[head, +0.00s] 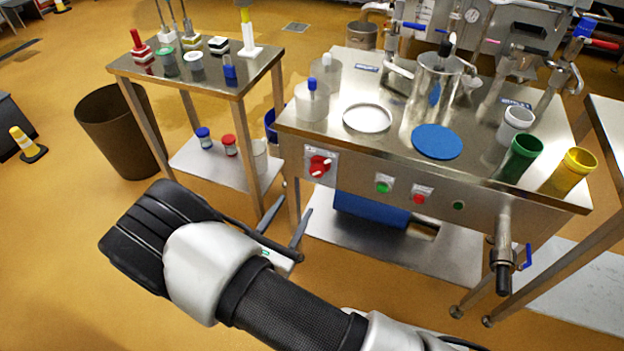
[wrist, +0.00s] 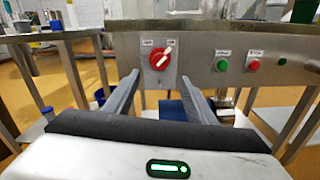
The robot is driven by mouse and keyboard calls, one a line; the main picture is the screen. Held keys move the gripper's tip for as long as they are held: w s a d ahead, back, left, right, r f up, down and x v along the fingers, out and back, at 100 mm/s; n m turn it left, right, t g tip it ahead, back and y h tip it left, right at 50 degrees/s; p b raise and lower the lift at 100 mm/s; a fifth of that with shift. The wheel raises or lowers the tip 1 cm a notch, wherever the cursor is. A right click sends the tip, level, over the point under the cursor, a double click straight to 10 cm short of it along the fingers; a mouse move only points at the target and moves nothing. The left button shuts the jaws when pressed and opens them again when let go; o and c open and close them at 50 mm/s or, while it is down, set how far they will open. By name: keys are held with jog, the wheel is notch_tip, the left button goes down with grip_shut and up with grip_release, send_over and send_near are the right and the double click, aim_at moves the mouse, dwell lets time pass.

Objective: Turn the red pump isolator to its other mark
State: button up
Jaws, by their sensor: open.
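The red pump isolator (head: 319,166) is a round red knob on a pale plate at the left end of the steel table's front panel. It also shows in the wrist view (wrist: 155,60), with a white handle bar tilted to the upper right, toward the right one of two small labels above the knob. The label text is too small to read surely. My gripper (head: 286,218) is open and empty, in front of the panel and below the isolator. In the wrist view the two fingers (wrist: 160,82) point toward the panel, one either side below the knob, apart from it.
A green button (head: 383,188) and a red button (head: 419,198) sit right of the isolator. The steel table (head: 330,130) carries cups, a blue disc (head: 437,142) and a clear vessel. A smaller table (head: 190,75) and a brown bin (head: 120,135) stand left.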

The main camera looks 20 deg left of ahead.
aim_at(315, 173)
jog(key=w, duration=0.4)
jog(key=w+d+b, duration=0.1)
jog(key=w, duration=0.7)
jog(key=shift+d, duration=0.25)
jog(key=shift+s, duration=0.1)
jog(key=shift+c, duration=0.2)
jog(key=c, duration=1)
